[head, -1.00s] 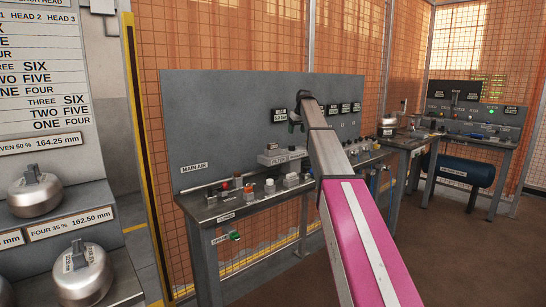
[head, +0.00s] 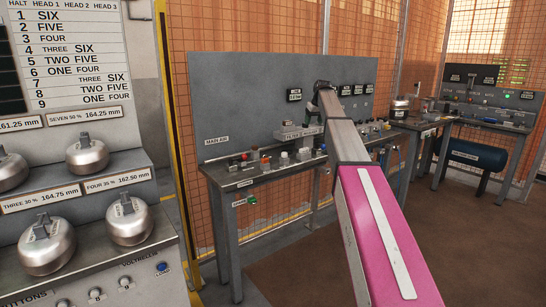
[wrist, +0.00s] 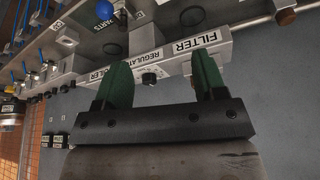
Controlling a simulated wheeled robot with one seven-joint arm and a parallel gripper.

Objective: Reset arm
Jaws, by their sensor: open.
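My gripper (wrist: 158,80) shows in the wrist view with its two green fingers spread apart and nothing between them. Behind the fingers is a grey unit (wrist: 170,58) labelled FILTER and REGULATOR, with a black knob on it. In the head view my pink and grey arm reaches out to the bench with the MAIN AIR panel (head: 240,105). There the gripper (head: 313,107) is a small dark shape in front of that panel, mostly hidden by the arm. The filter and regulator unit (head: 292,133) is partly visible beside the arm.
The work bench (head: 232,181) carries several small fittings and knobs. A stand at the left holds several metal pots (head: 88,153) with label plates. A second bench (head: 480,125) with a blue tank (head: 480,155) stands at the right. Brown floor (head: 300,265) lies open in front.

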